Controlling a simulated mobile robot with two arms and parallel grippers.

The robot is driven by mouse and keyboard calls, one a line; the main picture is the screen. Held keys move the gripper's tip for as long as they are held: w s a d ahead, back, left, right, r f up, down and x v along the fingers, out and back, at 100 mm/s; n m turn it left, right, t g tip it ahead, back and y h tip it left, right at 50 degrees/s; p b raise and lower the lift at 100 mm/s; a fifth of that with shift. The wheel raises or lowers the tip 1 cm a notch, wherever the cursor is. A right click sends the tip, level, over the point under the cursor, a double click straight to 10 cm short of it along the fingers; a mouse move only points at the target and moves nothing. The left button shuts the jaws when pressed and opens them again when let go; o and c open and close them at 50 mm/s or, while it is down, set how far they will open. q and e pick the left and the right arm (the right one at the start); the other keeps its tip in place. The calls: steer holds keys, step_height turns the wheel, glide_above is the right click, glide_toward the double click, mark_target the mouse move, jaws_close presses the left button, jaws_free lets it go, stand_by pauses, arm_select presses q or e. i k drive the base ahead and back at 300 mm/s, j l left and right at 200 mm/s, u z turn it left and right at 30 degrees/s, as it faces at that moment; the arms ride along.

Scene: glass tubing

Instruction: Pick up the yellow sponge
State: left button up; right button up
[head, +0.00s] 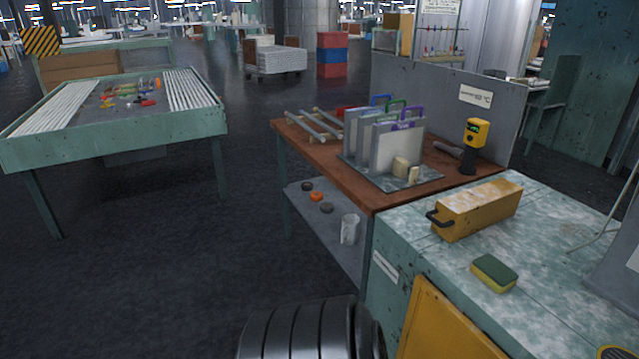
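A yellow sponge (493,273) with a dark green top lies flat on the worn, pale teal top of a cabinet (405,235) at the lower right of the head view. Nothing covers it. Neither of my grippers shows in the head view. A black ribbed part, probably of my own body, shows at the bottom middle.
A yellow box with a black handle (478,208) stands behind the sponge on the cabinet. A brown table (345,178) beyond holds a rack of panels and a yellow handheld device (476,134). A green tube table (120,140) stands left. Open floor lies between.

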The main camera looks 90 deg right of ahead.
mark_target(499, 278)
steer(key=l+z, duration=0.1)
steer(key=z, duration=0.35)
steer(key=l+z, duration=0.1)
steer(key=z, duration=0.85)
steer(key=i+l, duration=0.05)
steer(key=i, duration=0.05)
